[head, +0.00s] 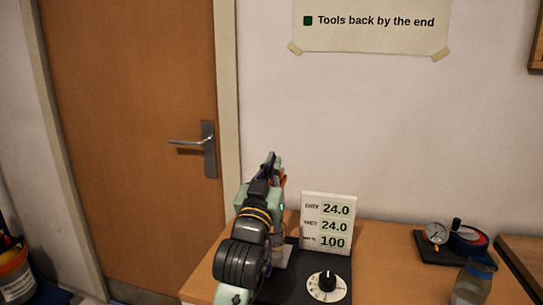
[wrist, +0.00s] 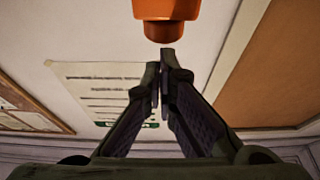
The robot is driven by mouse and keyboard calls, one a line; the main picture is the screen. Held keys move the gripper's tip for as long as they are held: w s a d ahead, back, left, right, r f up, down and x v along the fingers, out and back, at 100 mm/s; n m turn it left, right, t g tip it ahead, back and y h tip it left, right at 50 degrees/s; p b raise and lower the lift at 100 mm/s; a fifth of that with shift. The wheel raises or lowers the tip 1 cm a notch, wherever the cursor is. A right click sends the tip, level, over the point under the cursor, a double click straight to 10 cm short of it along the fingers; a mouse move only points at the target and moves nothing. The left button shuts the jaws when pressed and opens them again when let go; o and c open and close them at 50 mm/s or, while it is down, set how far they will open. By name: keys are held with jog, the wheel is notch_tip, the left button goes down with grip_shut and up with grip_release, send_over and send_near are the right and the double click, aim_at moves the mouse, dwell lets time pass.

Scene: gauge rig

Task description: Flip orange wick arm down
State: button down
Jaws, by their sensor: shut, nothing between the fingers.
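The orange wick arm (wrist: 166,12) shows at the top middle of the wrist view as a thick orange block with a rounded, darker knob below it. Its upper part is cut off by the frame. My gripper (wrist: 161,78) is shut and empty, its fingertips together just below the orange knob in that picture; I cannot tell whether they touch it. In the head view my gripper (head: 271,160) points up above the rig, and only a sliver of orange (head: 283,181) shows beside it. My arm hides most of the rig there.
A white display panel (head: 327,224) reading 24.0, 24.0 and 100 stands right of my arm, with a dial (head: 326,286) in front. A gauge (head: 436,233), a blue-red roll (head: 468,240) and a jar (head: 474,282) are farther right on the wooden table (head: 391,262). A door (head: 130,120) is behind.

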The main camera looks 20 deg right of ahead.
jog(key=shift+f, duration=0.4)
notch_tip(320, 180, down, 8)
jog(key=b, duration=0.6)
jog(key=shift+f+b, duration=0.25)
jog(key=shift+b, duration=0.05)
notch_tip(320, 180, up, 6)
jog(key=f+p, duration=0.1)
jog(key=p, duration=0.4)
jog(key=b+v, duration=0.5)
jog(key=v, duration=0.5)
jog(key=shift+s+f, duration=0.15)
jog(key=shift+f, duration=0.2)
jog(key=shift+a, duration=0.1)
